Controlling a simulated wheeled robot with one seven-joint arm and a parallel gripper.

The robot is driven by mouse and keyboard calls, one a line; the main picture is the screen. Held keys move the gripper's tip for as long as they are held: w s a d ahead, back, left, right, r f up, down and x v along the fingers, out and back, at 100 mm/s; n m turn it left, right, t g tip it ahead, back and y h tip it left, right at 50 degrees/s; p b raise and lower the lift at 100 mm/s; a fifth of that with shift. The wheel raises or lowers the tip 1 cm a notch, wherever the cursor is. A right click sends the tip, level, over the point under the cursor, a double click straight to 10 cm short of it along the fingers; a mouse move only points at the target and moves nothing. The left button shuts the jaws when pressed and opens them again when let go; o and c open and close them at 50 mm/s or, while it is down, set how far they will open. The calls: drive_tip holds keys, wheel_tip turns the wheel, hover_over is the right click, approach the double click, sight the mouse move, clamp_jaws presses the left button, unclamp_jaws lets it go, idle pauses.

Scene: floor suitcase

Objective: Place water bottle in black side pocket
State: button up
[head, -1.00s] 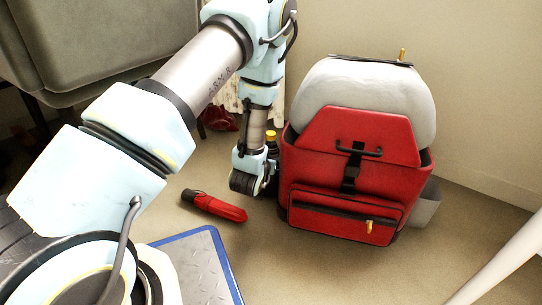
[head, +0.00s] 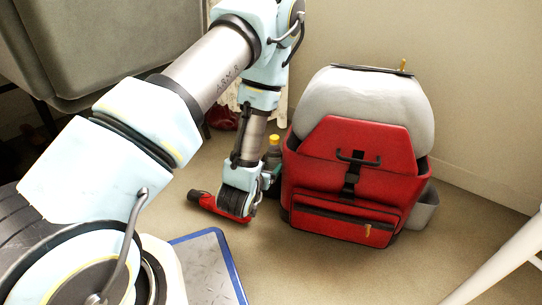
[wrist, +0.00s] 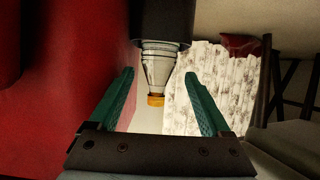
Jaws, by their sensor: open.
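The water bottle (head: 273,147), with a yellow cap, stands upright at the left side of the red backpack (head: 350,150). In the wrist view the clear bottle (wrist: 158,68) shows its neck and orange-yellow cap. Its other end is hidden inside the black side pocket (wrist: 162,20), against the red backpack wall (wrist: 70,90). My gripper (wrist: 160,74) is open, its two green fingers on either side of the bottle's neck with gaps visible on both sides. In the head view my wrist hides most of the gripper and the pocket.
A red cylindrical object (head: 202,200) lies on the floor, partly behind my wrist. A grey pocket (head: 424,208) is on the backpack's right side. A blue-edged metal plate (head: 205,262) lies in front. A patterned white cloth (wrist: 195,88) hangs behind. Floor before the backpack is clear.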

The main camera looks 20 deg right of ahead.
drive_tip(key=shift+p+v, duration=0.35)
drive_tip(key=shift+v, duration=1.2)
drive_tip(key=w+a+r+n+g+y, duration=0.35)
drive_tip(key=w+a+r+y, duration=0.35)
drive_tip(key=a, duration=0.5)
drive_tip(key=s+a+r+n+g, duration=0.1)
drive_tip(key=s+a+r+g, duration=0.1)
drive_tip(key=s+a+r, duration=0.2)
drive_tip(key=s+a+r+n+g+y, duration=0.1)
drive_tip(key=s+a+r, duration=0.4)
drive_tip(key=a, duration=0.8)
wheel_tip(320, 180, up, 4)
drive_tip(key=shift+s+a+f+n+g+y, duration=0.15)
drive_tip(key=shift+s+n+g+y, duration=0.15)
drive_tip(key=shift+n+g, duration=0.6)
wheel_tip(320, 180, up, 54)
drive_tip(key=p, duration=5.3)
drive_tip(key=shift+p, duration=0.35)
